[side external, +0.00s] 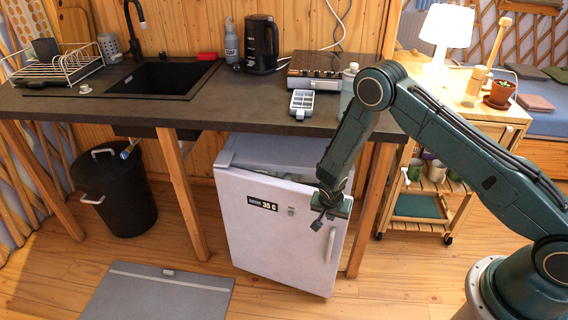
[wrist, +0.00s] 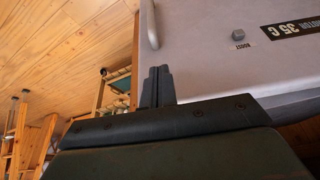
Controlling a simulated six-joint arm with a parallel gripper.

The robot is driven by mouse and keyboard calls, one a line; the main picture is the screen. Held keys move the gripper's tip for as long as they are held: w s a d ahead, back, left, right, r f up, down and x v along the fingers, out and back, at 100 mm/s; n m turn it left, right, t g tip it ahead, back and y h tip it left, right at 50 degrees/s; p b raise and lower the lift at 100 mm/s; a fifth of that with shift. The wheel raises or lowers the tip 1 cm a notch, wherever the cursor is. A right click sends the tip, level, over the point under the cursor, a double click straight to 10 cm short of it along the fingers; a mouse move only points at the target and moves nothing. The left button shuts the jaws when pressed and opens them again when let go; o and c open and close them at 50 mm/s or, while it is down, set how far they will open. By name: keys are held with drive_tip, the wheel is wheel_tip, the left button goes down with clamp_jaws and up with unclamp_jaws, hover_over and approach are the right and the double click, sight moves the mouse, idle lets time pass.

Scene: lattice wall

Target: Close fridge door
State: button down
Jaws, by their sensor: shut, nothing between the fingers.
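The small fridge stands under the counter, and its pale grey door (side external: 275,228) faces the camera, set at an angle to the fridge body (side external: 270,152). A gap shows along the door's top edge, so the door looks ajar. The door handle (side external: 331,245) is a vertical bar near its right edge; it also shows in the wrist view (wrist: 152,25). My gripper (side external: 318,222) is shut and empty, in front of the door's upper right part, above and left of the handle. In the wrist view my gripper (wrist: 158,72) is close to the door; contact cannot be told.
A wooden counter leg (side external: 370,210) stands right of the fridge, another (side external: 184,195) to its left. The dark countertop (side external: 230,112) overhangs the fridge. A grey mat (side external: 160,292) lies on the floor at front left. A wooden trolley (side external: 425,205) stands at right.

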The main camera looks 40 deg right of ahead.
drive_tip(key=shift+w+d+f, duration=0.1)
drive_tip(key=shift+w+d, duration=0.45)
drive_tip(key=shift+d, duration=0.35)
drive_tip(key=shift+w+d+f, duration=0.1)
drive_tip(key=shift+w+d, duration=0.45)
drive_tip(key=shift+d, duration=0.3)
drive_tip(key=shift+d, duration=0.1)
drive_tip(key=w+d, duration=0.6)
drive_tip(key=d, duration=0.4)
drive_tip(key=shift+w+d, duration=0.15)
drive_tip(key=shift+w, duration=0.15)
drive_tip(key=shift+s, duration=0.1)
drive_tip(key=s+a+r, duration=0.1)
drive_tip(key=a+r, duration=0.1)
drive_tip(key=s+a+r, duration=0.2)
drive_tip(key=r, duration=0.1)
drive_tip(key=s+a+r, duration=0.2)
drive_tip(key=r, duration=0.1)
drive_tip(key=shift+s+a, duration=0.15)
drive_tip(key=shift+s+a+r, duration=0.2)
drive_tip(key=shift+a+r, duration=0.05)
drive_tip(key=shift+r, duration=0.4)
